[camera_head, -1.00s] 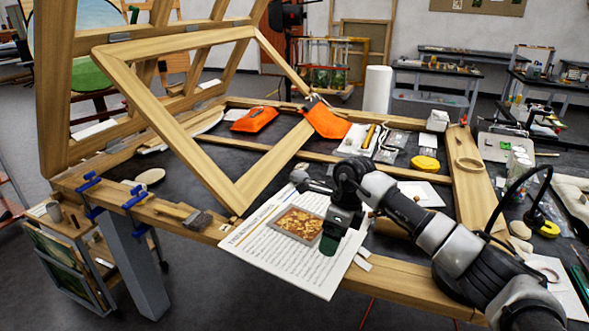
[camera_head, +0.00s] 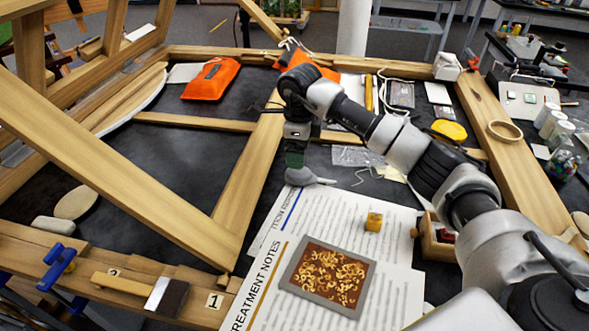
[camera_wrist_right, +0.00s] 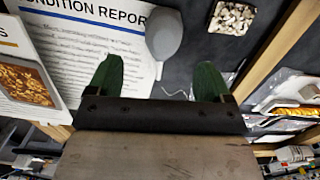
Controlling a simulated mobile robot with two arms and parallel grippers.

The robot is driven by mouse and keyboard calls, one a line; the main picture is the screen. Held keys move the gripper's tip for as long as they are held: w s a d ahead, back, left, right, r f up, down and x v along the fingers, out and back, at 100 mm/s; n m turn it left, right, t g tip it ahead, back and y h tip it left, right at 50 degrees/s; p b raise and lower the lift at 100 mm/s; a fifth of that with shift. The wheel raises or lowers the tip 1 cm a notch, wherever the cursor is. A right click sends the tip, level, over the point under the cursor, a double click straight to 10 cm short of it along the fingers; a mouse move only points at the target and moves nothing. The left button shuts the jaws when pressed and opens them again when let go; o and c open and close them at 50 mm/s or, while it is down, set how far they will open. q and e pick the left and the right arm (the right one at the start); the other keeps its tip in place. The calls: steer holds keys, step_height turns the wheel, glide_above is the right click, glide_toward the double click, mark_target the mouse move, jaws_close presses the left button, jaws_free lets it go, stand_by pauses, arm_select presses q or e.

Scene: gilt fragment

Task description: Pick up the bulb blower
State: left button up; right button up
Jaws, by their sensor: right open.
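The bulb blower (camera_head: 301,176) is grey, with a rounded body and a thin nozzle. It lies on the dark table by the top edge of the printed sheets, its nozzle towards the right. My right gripper (camera_head: 295,163) is directly above or just behind it in the head view and covers part of it. In the right wrist view the blower (camera_wrist_right: 164,35) lies ahead of and between the two green fingertips of my right gripper (camera_wrist_right: 158,80). My left gripper is not in view.
Printed sheets (camera_head: 350,212) lie in front, bearing a framed gilt fragment (camera_head: 327,276) and a small yellow block (camera_head: 374,221). A wooden box (camera_head: 436,238) stands right of them. Wooden frame bars (camera_head: 245,190) rise at left. Orange pouches (camera_head: 211,78) lie farther back.

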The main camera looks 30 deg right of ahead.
mark_target(301, 174)
steer(key=shift+s+f, duration=0.2)
steer(key=shift+f, duration=0.4)
steer(key=shift+s+f, duration=0.15)
steer(key=shift+f, duration=0.8)
steer(key=f, duration=0.1)
steer(key=f+p, duration=0.1)
steer(key=f, duration=0.2)
steer(key=shift+w+d+p, duration=0.3)
steer(key=shift+w, duration=0.05)
steer(key=shift+f, duration=0.75)
steer(key=c, duration=1)
